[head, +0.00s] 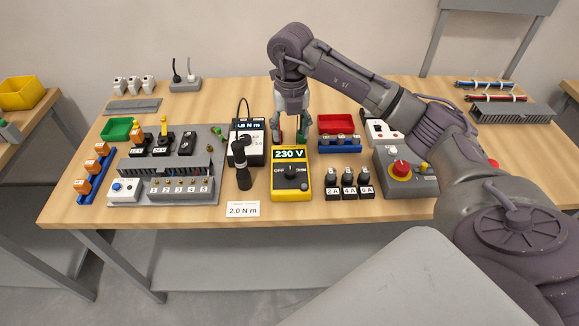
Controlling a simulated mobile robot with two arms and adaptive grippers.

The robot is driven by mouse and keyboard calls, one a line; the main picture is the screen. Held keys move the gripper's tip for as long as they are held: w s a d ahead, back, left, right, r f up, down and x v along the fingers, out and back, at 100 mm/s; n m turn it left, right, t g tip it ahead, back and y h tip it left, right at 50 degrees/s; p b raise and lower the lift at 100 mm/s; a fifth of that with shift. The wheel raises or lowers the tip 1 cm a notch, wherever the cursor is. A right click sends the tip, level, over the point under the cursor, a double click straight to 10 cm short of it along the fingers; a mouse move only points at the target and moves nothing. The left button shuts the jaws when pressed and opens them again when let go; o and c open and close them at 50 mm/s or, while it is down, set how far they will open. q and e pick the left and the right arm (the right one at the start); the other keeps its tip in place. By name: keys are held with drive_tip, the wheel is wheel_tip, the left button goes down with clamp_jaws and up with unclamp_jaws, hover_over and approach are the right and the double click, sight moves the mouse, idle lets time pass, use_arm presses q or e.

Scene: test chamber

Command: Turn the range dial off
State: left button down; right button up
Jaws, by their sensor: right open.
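A yellow meter (291,192) with a dark face lies near the front of the bench. Its display reads "230 V". The black range dial (291,173) sits mid-face, with "OFF" printed to its left and another label to its right. Its pointer appears to face up, away from OFF, but is small. My right gripper (289,134) is open and points down, just behind the meter's top edge in the picture. It holds nothing visible, and its height above the bench is hard to tell. My left gripper is not in view.
A black tool (242,165) and a "1.8 N m" unit (249,145) stand left of the meter. Black labelled blocks (350,181) and a red-button box (403,168) are on the right. A "2.0 N m" card (243,209) lies front left.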

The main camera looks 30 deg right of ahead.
sight(290, 170)
wheel_tip(290, 170, down, 13)
drive_tip(key=p, duration=0.4)
drive_tip(key=shift+r, duration=0.15)
drive_tip(key=shift+f, duration=0.5)
clamp_jaws()
